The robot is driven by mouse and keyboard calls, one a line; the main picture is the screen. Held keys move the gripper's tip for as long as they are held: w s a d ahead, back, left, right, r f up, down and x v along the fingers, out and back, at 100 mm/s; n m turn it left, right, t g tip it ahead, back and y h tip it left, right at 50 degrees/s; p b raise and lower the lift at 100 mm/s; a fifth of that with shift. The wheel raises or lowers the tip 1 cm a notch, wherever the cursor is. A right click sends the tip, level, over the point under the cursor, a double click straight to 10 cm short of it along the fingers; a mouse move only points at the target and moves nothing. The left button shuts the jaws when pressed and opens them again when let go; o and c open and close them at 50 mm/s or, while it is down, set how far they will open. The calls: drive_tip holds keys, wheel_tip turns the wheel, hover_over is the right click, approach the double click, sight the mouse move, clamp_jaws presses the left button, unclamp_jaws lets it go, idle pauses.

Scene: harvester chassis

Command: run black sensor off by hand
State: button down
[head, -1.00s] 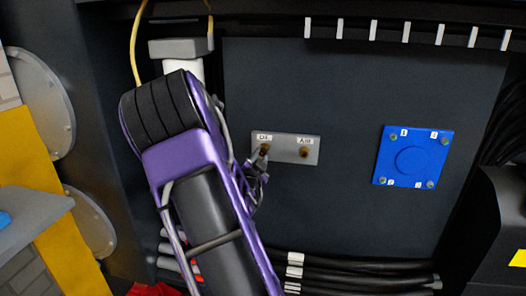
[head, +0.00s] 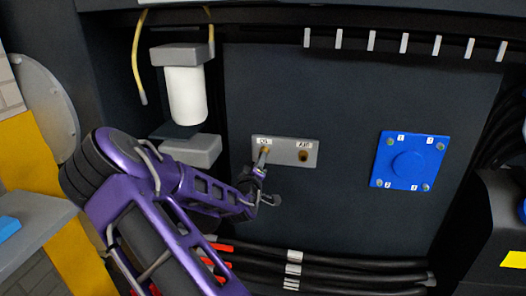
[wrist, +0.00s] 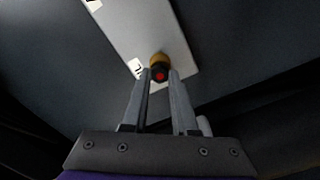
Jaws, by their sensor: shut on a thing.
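The black sensor (wrist: 153,72), with a red centre, sits at a brass fitting (wrist: 157,58) on a grey plate (head: 285,158). In the wrist view it lies between the tips of my gripper (wrist: 160,77), which is shut on it. The plate carries two labelled ports, and my gripper (head: 263,158) is at the left one in the head view, reaching from below. The right port (head: 303,155) shows a bare brass fitting. The fingers hide the sensor's sides, and I cannot tell how far it is threaded in.
A blue square cover (head: 409,160) with bolts is to the right. A white canister (head: 186,95) hangs at upper left beside a loose yellow cable (head: 137,60). Black hoses (head: 350,270) run below the panel. The dark panel between plate and cover is clear.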

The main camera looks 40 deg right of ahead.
drive_tip(key=shift+s+f+n, duration=0.1)
drive_tip(key=shift+f+n, duration=0.15)
drive_tip(key=shift+n, duration=0.45)
drive_tip(key=c, duration=1)
unclamp_jaws()
drive_tip(key=shift+a, duration=0.1)
drive_tip(key=o, duration=0.4)
drive_tip(key=shift+r, duration=0.2)
drive_tip(key=shift+c, duration=1.2)
drive_tip(key=shift+v, duration=1.05)
